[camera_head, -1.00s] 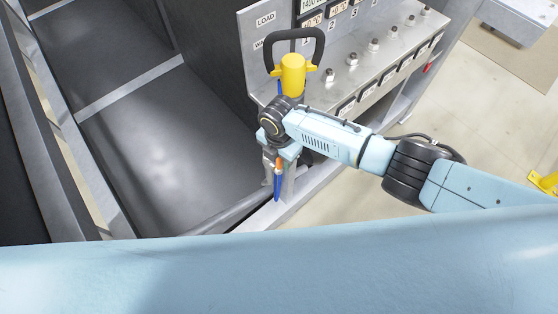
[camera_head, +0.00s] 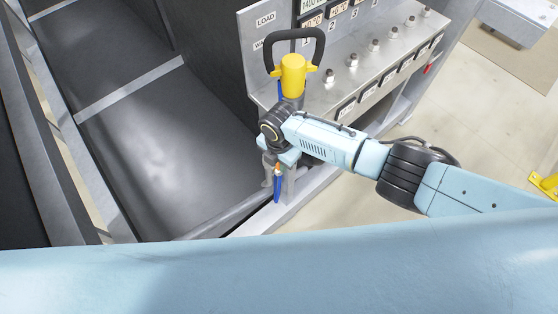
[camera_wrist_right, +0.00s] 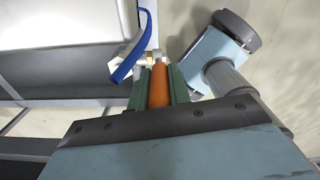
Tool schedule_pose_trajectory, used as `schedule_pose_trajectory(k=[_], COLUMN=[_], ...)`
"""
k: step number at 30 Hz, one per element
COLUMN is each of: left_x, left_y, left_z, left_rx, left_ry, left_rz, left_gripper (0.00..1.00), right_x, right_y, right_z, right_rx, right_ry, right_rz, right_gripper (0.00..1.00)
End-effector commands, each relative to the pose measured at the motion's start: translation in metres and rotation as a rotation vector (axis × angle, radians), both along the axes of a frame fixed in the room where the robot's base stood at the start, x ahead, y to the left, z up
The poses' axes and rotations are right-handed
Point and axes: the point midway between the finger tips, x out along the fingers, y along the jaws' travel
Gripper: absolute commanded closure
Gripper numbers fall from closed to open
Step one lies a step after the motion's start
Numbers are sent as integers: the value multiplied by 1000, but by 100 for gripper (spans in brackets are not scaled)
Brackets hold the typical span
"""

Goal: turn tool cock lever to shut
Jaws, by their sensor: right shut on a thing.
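The tool has a yellow body (camera_head: 293,72) with a black loop handle (camera_head: 296,36) and stands upright beside the panel in the head view. An orange grip (camera_wrist_right: 160,88), seemingly the cock lever, lies between the green finger pads of my right gripper (camera_wrist_right: 160,82) in the right wrist view. The gripper is shut on it. In the head view my right gripper (camera_head: 280,158) is below the yellow body, partly hidden by its own wrist. A blue part (camera_head: 278,188) hangs just below it; a curved blue strip (camera_wrist_right: 131,52) shows beyond the fingers. My left gripper is not in view.
A grey panel shelf (camera_head: 375,65) with several knobs and labels stands right of the tool. A dark, deep bin-like space (camera_head: 160,150) lies to the left. A metal rail (camera_head: 285,212) runs below the gripper. Pale floor is open at right.

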Motion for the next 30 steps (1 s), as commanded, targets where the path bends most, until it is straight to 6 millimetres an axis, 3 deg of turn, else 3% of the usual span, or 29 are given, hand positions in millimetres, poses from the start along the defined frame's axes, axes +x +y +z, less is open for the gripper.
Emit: schedule_pose_trajectory(k=[5,14,25,26,30], left_x=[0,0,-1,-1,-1], left_y=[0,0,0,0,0], left_z=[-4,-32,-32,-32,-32], left_rx=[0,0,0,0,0], left_ry=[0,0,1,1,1], left_rz=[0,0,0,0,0], left_gripper=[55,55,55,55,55], right_x=[1,9,10,10,10], right_y=[-3,-13,-14,-14,-14], right_z=[-2,-5,-1,-1,-1], right_rx=[18,177,200,200,199], right_ry=[18,133,146,146,145], right_rz=[-3,-4,0,0,0], right_gripper=[100,100,100,80,61])
